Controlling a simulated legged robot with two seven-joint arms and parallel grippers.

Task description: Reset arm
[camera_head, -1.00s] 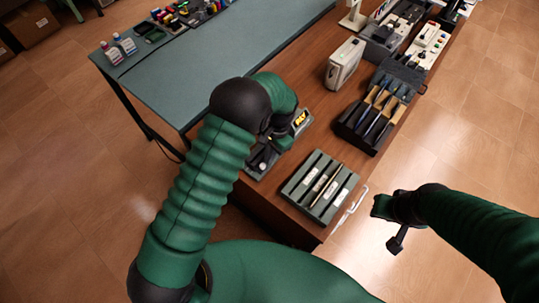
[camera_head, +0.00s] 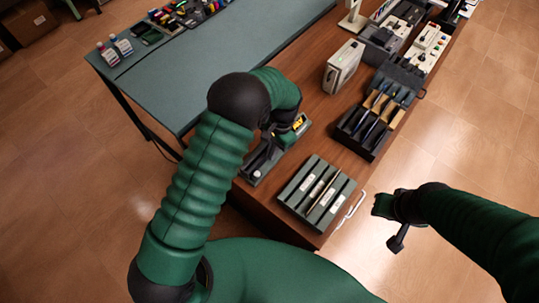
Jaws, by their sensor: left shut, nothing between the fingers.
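My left arm comes in from the left and bends at a black elbow over the near end of the wooden counter. My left gripper (camera_head: 268,146) is shut and empty, low over a grey tray (camera_head: 255,172) with a yellow-marked item (camera_head: 299,124). The forearm partly hides the gripper and the tray, and I cannot tell whether they touch. My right gripper (camera_head: 390,222) hangs over the floor beside the counter's right edge, with nothing visible in it. I cannot tell how its jaws stand.
A slotted green tray (camera_head: 317,191) lies right of my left gripper. Behind it are a black rack of tools (camera_head: 366,137) and a pale box (camera_head: 343,67). A white handle (camera_head: 352,208) sticks out from the counter. Open floor (camera_head: 470,130) lies to the right.

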